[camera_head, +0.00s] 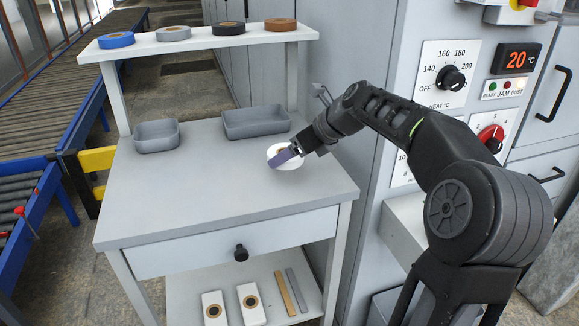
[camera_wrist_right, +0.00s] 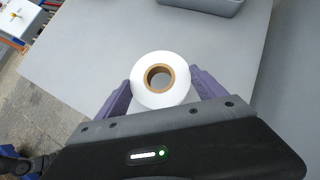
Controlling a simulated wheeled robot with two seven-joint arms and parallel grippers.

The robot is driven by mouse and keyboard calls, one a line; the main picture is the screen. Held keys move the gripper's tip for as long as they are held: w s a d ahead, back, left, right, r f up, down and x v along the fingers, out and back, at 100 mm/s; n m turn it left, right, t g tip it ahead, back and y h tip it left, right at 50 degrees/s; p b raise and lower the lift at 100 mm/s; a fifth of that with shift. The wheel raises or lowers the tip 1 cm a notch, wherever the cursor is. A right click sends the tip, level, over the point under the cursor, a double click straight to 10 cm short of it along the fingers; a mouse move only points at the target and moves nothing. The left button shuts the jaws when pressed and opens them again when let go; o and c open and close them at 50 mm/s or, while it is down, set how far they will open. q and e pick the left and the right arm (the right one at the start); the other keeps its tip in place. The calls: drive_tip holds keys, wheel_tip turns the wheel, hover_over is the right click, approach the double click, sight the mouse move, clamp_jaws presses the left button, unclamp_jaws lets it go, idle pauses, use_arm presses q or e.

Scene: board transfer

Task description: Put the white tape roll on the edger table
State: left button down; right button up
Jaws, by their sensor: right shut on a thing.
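The white tape roll (camera_wrist_right: 142,88) has a brown core and sits between the two purple fingers of my right gripper (camera_wrist_right: 158,92) in the right wrist view. The fingers touch it on both sides. In the head view the white tape roll (camera_head: 291,164) is partly covered by my right gripper (camera_head: 284,157). It is at the right part of the grey table top (camera_head: 190,205), at or just above the surface; I cannot tell which. The table has a drawer and a raised back shelf. My left gripper is not in view.
Blue (camera_head: 116,40), grey (camera_head: 173,33), black (camera_head: 228,28) and brown (camera_head: 280,24) rolls lie on the raised shelf. Two grey trays (camera_head: 157,136) (camera_head: 255,122) stand at the table's back. A machine with dials (camera_head: 452,79) stands right. The table's front left is clear.

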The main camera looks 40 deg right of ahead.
sight(291, 176)
wheel_tip(291, 176, down, 3)
drive_tip(key=shift+f+b, duration=0.1)
drive_tip(key=shift+b, duration=0.5)
drive_tip(key=shift+f, duration=0.25)
drive_tip(key=shift+f, duration=0.1)
drive_tip(key=shift+f, duration=0.15)
drive_tip(key=o, duration=1.4)
